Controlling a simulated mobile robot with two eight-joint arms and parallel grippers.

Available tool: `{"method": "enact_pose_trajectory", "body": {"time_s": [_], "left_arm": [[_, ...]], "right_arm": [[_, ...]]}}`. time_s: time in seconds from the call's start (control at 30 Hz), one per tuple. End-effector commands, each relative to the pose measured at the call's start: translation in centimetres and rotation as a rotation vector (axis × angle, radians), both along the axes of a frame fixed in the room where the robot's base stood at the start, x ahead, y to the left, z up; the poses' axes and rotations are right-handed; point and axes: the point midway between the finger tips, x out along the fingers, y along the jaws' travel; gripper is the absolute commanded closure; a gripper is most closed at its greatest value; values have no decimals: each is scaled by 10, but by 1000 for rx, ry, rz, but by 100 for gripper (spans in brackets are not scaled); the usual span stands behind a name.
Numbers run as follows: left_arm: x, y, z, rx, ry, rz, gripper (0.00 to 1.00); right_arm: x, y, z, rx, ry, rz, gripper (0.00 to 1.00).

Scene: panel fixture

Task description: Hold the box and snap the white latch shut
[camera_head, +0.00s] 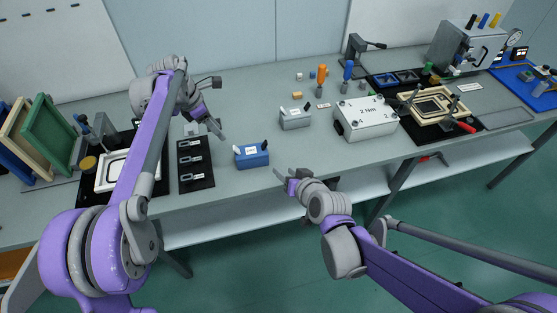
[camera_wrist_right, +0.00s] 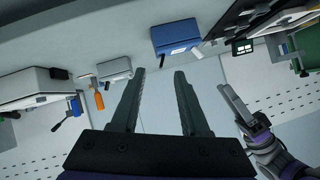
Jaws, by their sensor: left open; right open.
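A blue box (camera_head: 252,160) with a white label stands near the front edge of the table; it also shows in the right wrist view (camera_wrist_right: 175,36). There, a dark tab and a white tab stick out from its side, the white one seeming to be raised. A smaller grey box (camera_head: 295,121) with a label stands behind and right of it. My left gripper (camera_head: 214,106) is open and empty above the table, left of and behind the blue box. My right gripper (camera_head: 281,176) is open and empty at the table's front edge, right of the blue box.
A black mat (camera_head: 196,181) with several small fittings lies left of the blue box. A large white box (camera_head: 366,122) marked with numbers stands to the right. Orange and blue screwdrivers (camera_head: 321,76) stand behind.

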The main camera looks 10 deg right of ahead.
Motion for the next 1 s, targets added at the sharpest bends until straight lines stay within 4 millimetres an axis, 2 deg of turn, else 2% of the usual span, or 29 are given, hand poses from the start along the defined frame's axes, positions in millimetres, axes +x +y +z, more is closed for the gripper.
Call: {"method": "enact_pose_trajectory", "body": {"time_s": [0.03,0.2,0.57,1.0], "left_arm": [[0,0,0,0,0,0,50],[0,0,0,0,0,0,50],[0,0,0,0,0,0,50],[0,0,0,0,0,0,50]], "right_arm": [[13,4,-3,27,-32,-10,55],[40,9,-11,101,-125,-51,55],[64,12,-20,155,-191,-89,55],[131,29,-45,154,-189,-88,55]]}}
